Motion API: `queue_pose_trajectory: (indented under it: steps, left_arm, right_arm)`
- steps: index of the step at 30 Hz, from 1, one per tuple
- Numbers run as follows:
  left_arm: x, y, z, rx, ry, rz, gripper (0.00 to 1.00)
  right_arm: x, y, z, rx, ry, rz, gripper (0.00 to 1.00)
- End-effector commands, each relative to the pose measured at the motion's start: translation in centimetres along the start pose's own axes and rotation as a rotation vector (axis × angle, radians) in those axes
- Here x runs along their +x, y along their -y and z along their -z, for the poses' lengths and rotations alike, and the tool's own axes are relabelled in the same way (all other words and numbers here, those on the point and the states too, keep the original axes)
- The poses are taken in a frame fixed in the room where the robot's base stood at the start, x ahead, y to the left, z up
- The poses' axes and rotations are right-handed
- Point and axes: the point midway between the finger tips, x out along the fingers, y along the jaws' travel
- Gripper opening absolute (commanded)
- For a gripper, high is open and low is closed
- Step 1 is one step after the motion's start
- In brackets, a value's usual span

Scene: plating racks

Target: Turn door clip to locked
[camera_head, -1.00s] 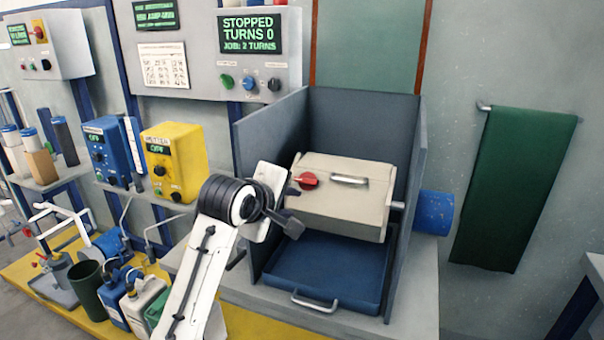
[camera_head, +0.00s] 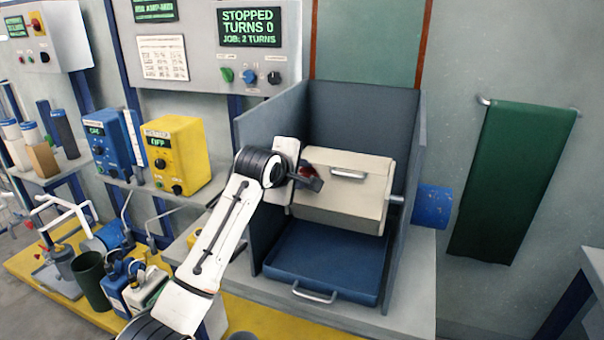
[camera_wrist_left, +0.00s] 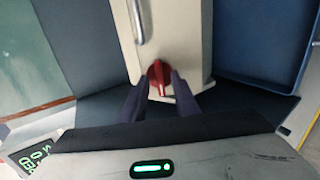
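The door clip is a red knob (camera_wrist_left: 157,77) on the front of a beige box (camera_head: 345,208), beside the box's silver handle (camera_head: 348,174). In the head view the knob is mostly hidden behind my left gripper (camera_head: 314,181). In the left wrist view the gripper's two dark fingers (camera_wrist_left: 160,88) are apart, one on each side of the knob, with the knob's raised grip between their tips. A narrow gap seems to show beside the knob, so I see no firm hold. My right gripper is not in view.
The box hangs between grey side walls (camera_head: 405,215), above a blue tray (camera_head: 325,262) with a silver handle. A panel screen (camera_head: 249,27) reads "STOPPED TURNS 0, JOB: 2 TURNS". Blue and yellow units (camera_head: 176,155) stand at left.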

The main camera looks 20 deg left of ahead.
Motion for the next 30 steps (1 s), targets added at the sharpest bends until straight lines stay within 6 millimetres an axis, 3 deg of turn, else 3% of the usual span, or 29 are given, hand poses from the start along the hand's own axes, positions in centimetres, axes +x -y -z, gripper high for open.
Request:
queue_pose_trajectory:
  steps: [8, 14, 30]
  left_arm:
    - [0.15, -0.02, 0.02, 0.001, 0.0, -0.001, 0.28]
    - [0.14, -0.02, 0.02, 0.001, 0.0, -0.001, 0.0]
    - [0.14, 0.01, 0.03, 0.12, -0.001, 0.0, 0.0]
  right_arm:
    - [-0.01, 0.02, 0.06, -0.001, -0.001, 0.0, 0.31]
    - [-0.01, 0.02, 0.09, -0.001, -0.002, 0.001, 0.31]
    - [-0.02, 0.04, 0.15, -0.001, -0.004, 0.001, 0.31]
